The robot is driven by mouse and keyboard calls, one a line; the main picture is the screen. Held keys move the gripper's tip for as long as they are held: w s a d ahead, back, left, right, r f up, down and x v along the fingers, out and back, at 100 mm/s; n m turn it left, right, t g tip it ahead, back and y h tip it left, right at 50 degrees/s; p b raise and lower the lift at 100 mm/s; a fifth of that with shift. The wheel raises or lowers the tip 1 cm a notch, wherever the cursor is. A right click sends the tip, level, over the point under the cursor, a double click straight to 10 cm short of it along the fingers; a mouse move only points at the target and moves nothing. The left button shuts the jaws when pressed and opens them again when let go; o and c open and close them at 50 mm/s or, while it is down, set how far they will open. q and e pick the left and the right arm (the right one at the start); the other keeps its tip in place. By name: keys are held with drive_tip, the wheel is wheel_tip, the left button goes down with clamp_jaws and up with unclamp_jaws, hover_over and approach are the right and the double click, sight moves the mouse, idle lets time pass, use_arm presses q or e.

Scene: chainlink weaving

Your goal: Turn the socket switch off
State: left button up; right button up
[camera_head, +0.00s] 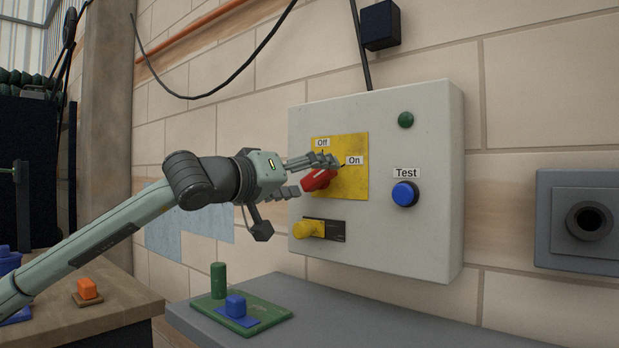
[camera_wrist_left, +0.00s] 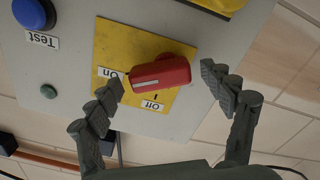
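The red switch (camera_head: 318,180) sits on a yellow plate (camera_head: 352,187) on a grey wall box (camera_head: 425,235). "Off" (camera_head: 322,142) and "On" (camera_head: 354,160) labels are beside it. In the left wrist view the red switch (camera_wrist_left: 165,75) has its marked end pointing to the "On" label (camera_wrist_left: 110,73); the "Off" label (camera_wrist_left: 152,105) is to one side. My left gripper (camera_head: 313,176) is open at the switch, with one finger above and one below it in the head view. In the wrist view the fingers stand apart on either side of it, with visible gaps. My right gripper is not in view.
A blue "Test" button (camera_head: 405,194), a green button (camera_head: 405,120) and a yellow knob (camera_head: 309,229) are on the box. A grey ledge (camera_head: 370,325) below carries a green tray (camera_head: 265,312) with blocks. A grey wall socket (camera_head: 588,222) is at right.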

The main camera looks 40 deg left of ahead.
use_arm(q)
drive_tip(key=c, duration=1)
drive_tip(key=n+b, duration=0.1)
drive_tip(key=n, duration=0.2)
drive_tip(key=shift+a, duration=0.1)
drive_tip(key=shift+r+n, duration=0.1)
drive_tip(key=shift+n, duration=0.3)
drive_tip(key=n+b, duration=0.1)
drive_tip(key=n, duration=0.2)
drive_tip(key=shift+a+n, duration=0.15)
drive_tip(key=shift+n, duration=0.15)
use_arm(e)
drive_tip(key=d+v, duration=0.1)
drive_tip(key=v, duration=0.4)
use_arm(q)
drive_tip(key=n+b, duration=0.1)
drive_tip(key=n, duration=0.2)
drive_tip(key=shift+a+r, duration=0.15)
drive_tip(key=shift+a+n, duration=0.1)
drive_tip(key=shift+n, duration=0.8)
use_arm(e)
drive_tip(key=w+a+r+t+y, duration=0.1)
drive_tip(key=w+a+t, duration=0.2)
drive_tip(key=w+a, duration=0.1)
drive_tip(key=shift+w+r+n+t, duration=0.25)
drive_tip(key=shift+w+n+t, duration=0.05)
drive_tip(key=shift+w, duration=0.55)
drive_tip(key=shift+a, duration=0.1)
